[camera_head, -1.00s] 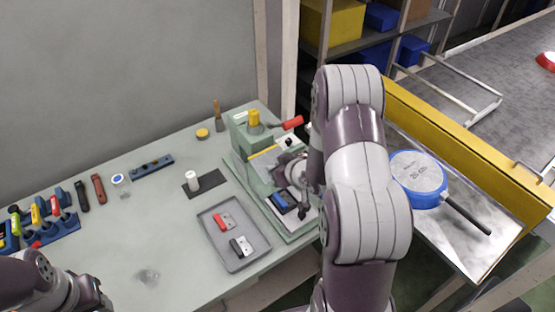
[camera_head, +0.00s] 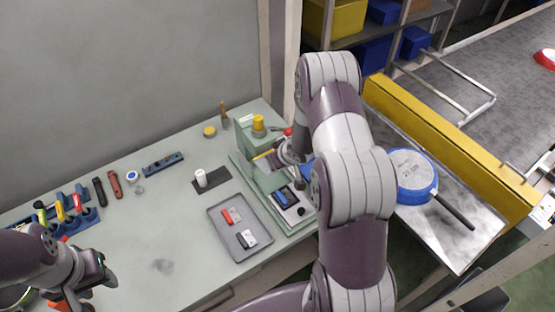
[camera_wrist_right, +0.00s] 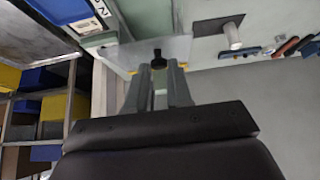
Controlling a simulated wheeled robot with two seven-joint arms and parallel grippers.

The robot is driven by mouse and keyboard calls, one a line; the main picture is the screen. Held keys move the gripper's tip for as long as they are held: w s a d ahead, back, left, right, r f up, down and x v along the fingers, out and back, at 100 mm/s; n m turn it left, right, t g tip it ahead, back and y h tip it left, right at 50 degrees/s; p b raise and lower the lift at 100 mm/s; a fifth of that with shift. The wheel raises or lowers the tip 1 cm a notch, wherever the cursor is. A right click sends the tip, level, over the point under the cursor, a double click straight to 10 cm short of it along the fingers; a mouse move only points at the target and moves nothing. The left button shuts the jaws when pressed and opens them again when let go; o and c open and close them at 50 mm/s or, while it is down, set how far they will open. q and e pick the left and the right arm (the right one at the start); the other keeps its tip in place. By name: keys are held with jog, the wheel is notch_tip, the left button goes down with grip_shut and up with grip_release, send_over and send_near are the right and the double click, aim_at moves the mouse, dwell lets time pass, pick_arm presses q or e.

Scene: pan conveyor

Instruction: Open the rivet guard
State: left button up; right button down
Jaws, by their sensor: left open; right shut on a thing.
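The green rivet press (camera_head: 252,140) stands at the back right of the bench, with a yellow cap on top. In the right wrist view a pale see-through panel, the guard (camera_wrist_right: 178,50), lies just beyond my right gripper (camera_wrist_right: 158,72). Its small black knob (camera_wrist_right: 158,57) sits between the fingertips, which are shut on it. In the head view my right gripper (camera_head: 284,154) is at the front of the press, partly hidden by my arm. The guard's exact angle is hard to tell there. My left gripper (camera_head: 98,275) is open and empty over the front left of the bench.
A grey tray (camera_head: 228,255) with a red and a dark piece lies left of the press. A tool rack (camera_head: 85,217) stands at the far left. A blue pan (camera_head: 412,172) sits on the metal plate at right, beside a yellow rail (camera_head: 450,147).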

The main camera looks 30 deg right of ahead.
jog(key=shift+w+r, duration=0.15)
jog(key=shift+w, duration=0.05)
jog(key=c, duration=1.1)
grip_release()
jog(key=shift+o, duration=0.2)
jog(key=shift+w+f, duration=0.1)
jog(key=shift+f, duration=0.1)
jog(key=v, duration=1.2)
jog(key=shift+r+p, duration=0.3)
jog(key=shift+p, duration=0.1)
jog(key=shift+d, duration=0.1)
